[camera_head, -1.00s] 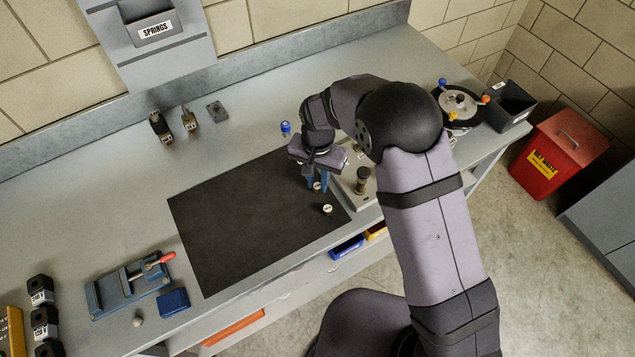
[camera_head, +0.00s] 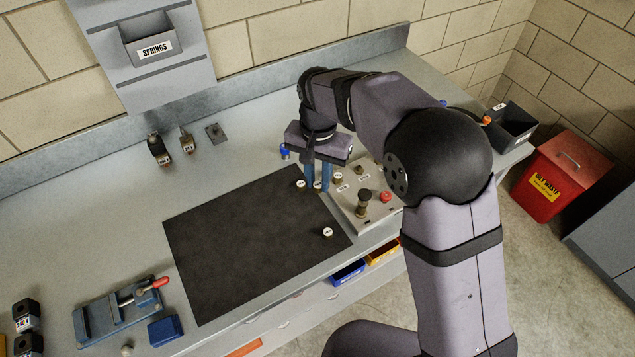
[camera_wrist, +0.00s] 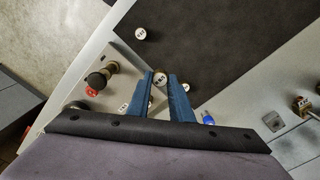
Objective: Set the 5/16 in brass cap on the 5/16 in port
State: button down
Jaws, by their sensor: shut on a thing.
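My gripper (camera_head: 318,184) is shut on a small brass cap with a white marked top (camera_wrist: 160,78), held between its two blue fingertips. The marking is too small to read surely. In the head view the held cap (camera_head: 318,187) shows at the fingertips, over the back right part of the dark mat. The grey port plate (camera_head: 350,212) stands just right of the gripper, with small labels and fittings on it. I cannot tell which fitting is the 5/16 in port. The plate (camera_wrist: 122,72) also shows left of the fingers in the wrist view.
Two more white-topped caps lie on the mat (camera_head: 230,250), one near its front right (camera_head: 327,232) and one left of my fingers (camera_head: 300,184). A tall dark-knobbed fitting (camera_head: 363,203) and a red knob (camera_head: 386,196) rise from the plate. A blue-topped item (camera_head: 285,152) stands behind the mat.

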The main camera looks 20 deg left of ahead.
jog(key=w+d+p, duration=0.2)
jog(key=w, duration=0.3)
jog(key=w+d+p, duration=0.3)
jog(key=w, duration=0.1)
jog(key=w+d+f+p, duration=0.1)
jog(key=w+d+p, duration=0.1)
jog(key=w, duration=0.3)
jog(key=shift+w+d, duration=0.3)
jog(key=shift+d, duration=0.2)
jog(key=shift+f, duration=0.15)
jog(key=shift+f+b, duration=1.25)
jog(key=shift+f, duration=0.65)
jog(key=shift+f+b, duration=0.5)
jog(key=shift+f, duration=0.55)
jog(key=c, duration=1.5)
grip_release()
jog(key=shift+o, duration=0.6)
